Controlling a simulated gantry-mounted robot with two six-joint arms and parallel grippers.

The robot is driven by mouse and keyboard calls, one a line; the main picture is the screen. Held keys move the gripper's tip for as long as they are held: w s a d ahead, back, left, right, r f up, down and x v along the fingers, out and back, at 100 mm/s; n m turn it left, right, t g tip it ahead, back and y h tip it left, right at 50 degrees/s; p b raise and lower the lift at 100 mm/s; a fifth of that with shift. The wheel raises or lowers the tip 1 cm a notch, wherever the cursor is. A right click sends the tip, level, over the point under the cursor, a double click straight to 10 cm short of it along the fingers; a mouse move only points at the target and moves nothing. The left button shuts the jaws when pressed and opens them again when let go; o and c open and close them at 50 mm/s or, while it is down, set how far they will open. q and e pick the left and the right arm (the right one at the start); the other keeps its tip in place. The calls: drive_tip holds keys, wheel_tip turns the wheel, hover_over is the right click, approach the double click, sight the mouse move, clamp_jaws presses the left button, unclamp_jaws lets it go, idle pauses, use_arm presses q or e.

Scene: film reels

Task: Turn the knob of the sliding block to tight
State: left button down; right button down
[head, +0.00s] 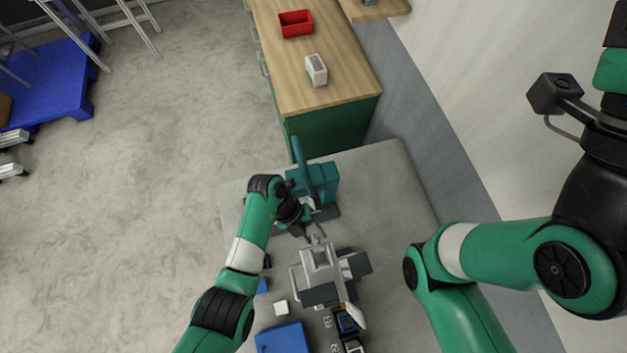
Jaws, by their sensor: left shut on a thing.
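The grey metal fixture with the sliding block (321,258) stands on the grey table, just in front of a teal lever machine. My left gripper (315,234) reaches in from the left and points down at the back end of the block. Its fingers are shut on what looks like the knob there. The knob is mostly hidden by the fingers and very small, so its turn position cannot be told. My right arm (470,270) is at the right, and its gripper is outside the picture.
The teal machine (325,180) with an upright lever stands close behind my left gripper. The table's right side is clear. A wooden-topped cabinet (335,85) stands behind.

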use_arm(q)
drive_tip(key=shift+a+h+p, duration=0.15)
drive_tip(key=shift+h+p, duration=0.2)
drive_tip(key=shift+h, duration=0.35)
drive_tip(key=shift+a+t+h, duration=0.1)
drive_tip(key=shift+t+h, duration=0.2)
drive_tip(key=shift+h, duration=0.2)
drive_tip(key=shift+a+f+m+h+b, duration=0.1)
drive_tip(key=shift+f+m+h+b, duration=0.3)
drive_tip(key=shift+m+h+b, duration=0.55)
drive_tip(key=h+b, duration=0.3)
drive_tip(key=b, duration=0.2)
drive_tip(key=f+m+h+b, duration=0.1)
drive_tip(key=h+b, duration=0.2)
drive_tip(key=b, duration=0.3)
drive_tip(key=m+h+b, duration=0.1)
drive_tip(key=h+b, duration=0.3)
drive_tip(key=b, duration=0.1)
drive_tip(key=shift+s+a+f, duration=0.15)
drive_tip(key=shift+a+f, duration=0.05)
drive_tip(key=shift+f, duration=0.15)
drive_tip(key=shift+r+m+h+b, duration=0.1)
drive_tip(key=shift+m+h+b, duration=0.2)
drive_tip(key=shift+b, duration=0.6)
drive_tip(key=shift+r+b, duration=0.15)
drive_tip(key=shift+b, duration=0.2)
drive_tip(key=shift+c, duration=2.2)
unclamp_jaws()
